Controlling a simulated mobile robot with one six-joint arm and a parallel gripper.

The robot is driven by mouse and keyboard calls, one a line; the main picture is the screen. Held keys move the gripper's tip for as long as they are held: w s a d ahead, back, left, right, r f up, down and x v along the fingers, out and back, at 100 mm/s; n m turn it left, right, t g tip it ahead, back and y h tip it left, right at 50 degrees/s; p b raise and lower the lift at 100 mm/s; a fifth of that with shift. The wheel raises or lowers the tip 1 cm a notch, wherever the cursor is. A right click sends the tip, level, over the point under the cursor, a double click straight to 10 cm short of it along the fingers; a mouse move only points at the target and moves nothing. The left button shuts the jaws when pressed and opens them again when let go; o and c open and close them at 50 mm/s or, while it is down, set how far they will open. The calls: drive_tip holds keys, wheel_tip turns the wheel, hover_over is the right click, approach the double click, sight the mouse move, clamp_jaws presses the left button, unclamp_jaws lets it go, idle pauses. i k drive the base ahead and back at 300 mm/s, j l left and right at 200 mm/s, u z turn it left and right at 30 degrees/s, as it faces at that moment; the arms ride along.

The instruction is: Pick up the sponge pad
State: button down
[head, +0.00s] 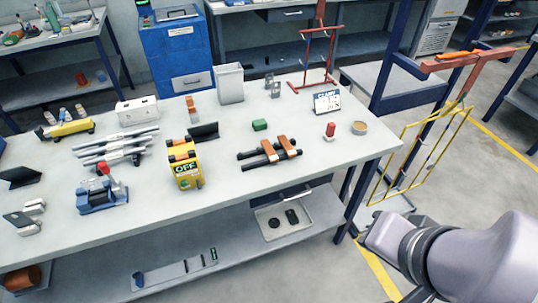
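A small green block (260,125), which looks like the sponge pad, lies flat on the grey workbench (225,145), right of its middle and toward the back. Nothing touches it. My arm comes in from the lower right, and the dark blocky end (383,232) is beyond the bench's right front corner, well apart from the pad. Fingers cannot be made out there, so its opening and any held thing are unclear.
Two dark bars with orange-brown blocks (268,152) lie in front of the pad. A black angled piece (203,132) and yellow OFF box (184,165) are to its left. A white sign (327,102), red part (330,130) and round tin (359,128) are to its right.

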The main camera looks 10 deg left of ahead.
sight(328, 136)
drive_tip(key=i+j, duration=0.6)
drive_tip(key=i, duration=0.25)
